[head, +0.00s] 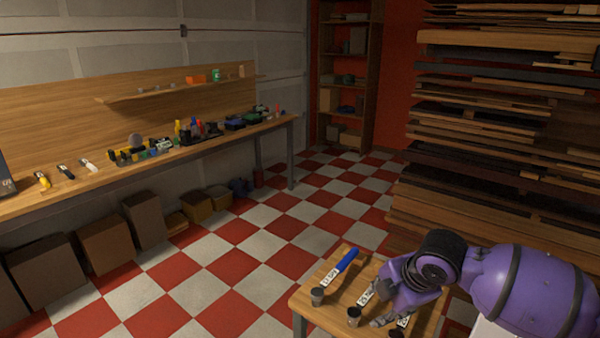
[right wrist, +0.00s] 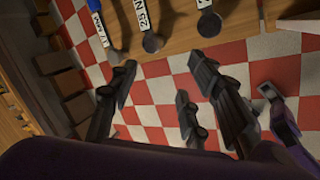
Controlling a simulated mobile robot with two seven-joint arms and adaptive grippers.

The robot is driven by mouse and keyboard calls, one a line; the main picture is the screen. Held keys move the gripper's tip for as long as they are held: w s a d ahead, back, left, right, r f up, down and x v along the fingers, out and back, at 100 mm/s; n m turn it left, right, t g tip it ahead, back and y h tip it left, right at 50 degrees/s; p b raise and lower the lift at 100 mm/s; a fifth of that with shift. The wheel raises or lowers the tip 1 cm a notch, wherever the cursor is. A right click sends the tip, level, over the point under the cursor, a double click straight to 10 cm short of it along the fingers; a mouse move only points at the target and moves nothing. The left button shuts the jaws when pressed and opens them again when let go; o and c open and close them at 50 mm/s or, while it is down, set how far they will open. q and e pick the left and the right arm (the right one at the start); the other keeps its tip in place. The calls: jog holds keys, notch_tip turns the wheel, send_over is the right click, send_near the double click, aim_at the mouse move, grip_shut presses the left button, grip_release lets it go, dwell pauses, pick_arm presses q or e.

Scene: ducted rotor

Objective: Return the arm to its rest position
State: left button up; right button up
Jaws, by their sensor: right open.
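My right arm (head: 530,285), purple with dark bands, comes in at the lower right of the head view. Its gripper (head: 385,306) hangs at the small wooden table and hides part of its top. In the right wrist view the dark fingers of this gripper (right wrist: 163,85) stand well apart with nothing between them. Past the fingertips the table's edge and the checkered floor show. The fingertips appear apart from the labelled tools on the table. My left gripper is in neither view.
The small table (head: 312,312) bears labelled tools, one with a blue handle (head: 346,261). A long workbench (head: 215,138) with many small items runs along the left wall, cardboard boxes (head: 104,243) below it. A timber rack (head: 490,130) stands at right. The checkered floor between is clear.

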jog(key=s+a+f+m+t+y, duration=0.4)
jog(key=a+f+m+t, duration=0.1)
jog(key=a+f+m, duration=0.5)
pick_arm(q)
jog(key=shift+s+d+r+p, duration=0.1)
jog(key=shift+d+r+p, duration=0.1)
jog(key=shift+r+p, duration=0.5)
pick_arm(e)
jog(key=s+d+f+m+h, duration=0.2)
jog(key=s+d+f+m, duration=0.1)
jog(key=s, duration=0.7)
jog(key=s+d+f+m+h, duration=0.1)
jog(key=s+d+f+m, duration=0.3)
jog(key=s+f, duration=0.3)
jog(key=s+d+f+m+g+h, duration=0.1)
jog(key=s+d+f+m, duration=0.3)
jog(key=s, duration=1)
notch_tip(320, 180, down, 2)
jog(key=shift+s+f+m+h, duration=0.1)
jog(key=shift+s+m+h, duration=0.25)
jog(key=shift+h, duration=0.45)
jog(key=shift+d, duration=0.1)
